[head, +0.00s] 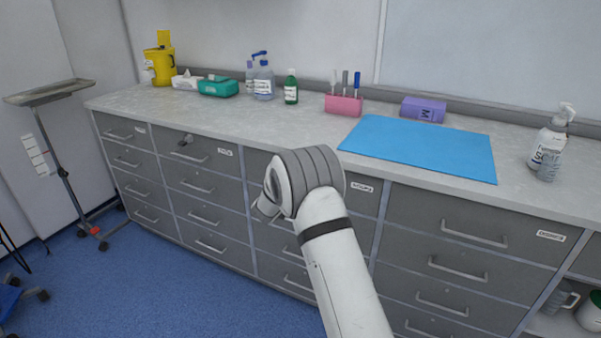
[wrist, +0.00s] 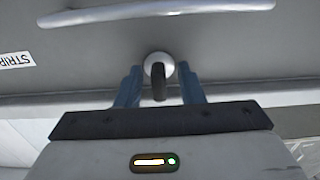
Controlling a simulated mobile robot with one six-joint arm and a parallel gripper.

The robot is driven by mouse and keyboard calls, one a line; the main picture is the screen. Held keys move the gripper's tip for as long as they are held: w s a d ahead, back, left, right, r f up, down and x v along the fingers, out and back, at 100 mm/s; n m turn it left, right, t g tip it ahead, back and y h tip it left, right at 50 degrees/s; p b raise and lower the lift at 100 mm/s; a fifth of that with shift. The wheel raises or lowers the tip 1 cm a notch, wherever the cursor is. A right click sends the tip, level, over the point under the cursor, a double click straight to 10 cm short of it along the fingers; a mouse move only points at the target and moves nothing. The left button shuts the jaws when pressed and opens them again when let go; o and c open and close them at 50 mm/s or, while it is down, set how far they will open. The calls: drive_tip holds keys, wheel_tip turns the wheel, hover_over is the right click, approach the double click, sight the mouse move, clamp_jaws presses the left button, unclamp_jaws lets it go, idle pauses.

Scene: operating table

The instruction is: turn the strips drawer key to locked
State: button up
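The key (wrist: 159,88) is a dark, narrow tab on a round silver lock (wrist: 158,64) in a grey drawer front. It stands along the picture's vertical in the wrist view. My gripper (wrist: 160,84) is open, with one blue finger on each side of the key and a visible gap on both sides. The drawer's label (wrist: 15,60), reading "STRIP" as far as it shows, is at the left edge. The drawer's handle (wrist: 160,12) runs across the top. In the head view my arm covers the gripper and this key.
A key-like piece (head: 185,140) sticks out of a drawer in the second column. On the counter (head: 290,118) stand a pink holder (head: 344,105), a blue mat (head: 420,147), bottles and boxes. A tray stand (head: 48,92) is at far left. Blue floor lies clear before the drawers.

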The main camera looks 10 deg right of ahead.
drive_tip(key=v, duration=0.7)
drive_tip(key=shift+s+a, duration=0.15)
drive_tip(key=shift+a, duration=0.05)
drive_tip(key=s+a+r+n+g+y+p, duration=0.1)
drive_tip(key=s+r+n+y+p, duration=0.3)
drive_tip(key=r, duration=0.4)
drive_tip(key=s+a+r+n+g+y+p, duration=0.1)
drive_tip(key=s+r+g+y+p, duration=0.15)
drive_tip(key=s+r+y, duration=0.5)
drive_tip(key=s+d+r+g+p, duration=0.1)
drive_tip(key=s+d+g+p, duration=0.1)
drive_tip(key=s, duration=0.9)
drive_tip(key=s+d+r+n+g+p, duration=0.1)
drive_tip(key=s+d+g+p, duration=0.1)
drive_tip(key=s, duration=0.9)
drive_tip(key=s+d+r+n+g+p, duration=0.1)
drive_tip(key=s+g, duration=0.3)
drive_tip(key=s, duration=0.6)
drive_tip(key=shift+s+d+r+h+p, duration=0.2)
drive_tip(key=shift+s+d+h+p, duration=0.35)
drive_tip(key=shift+p, duration=0.3)
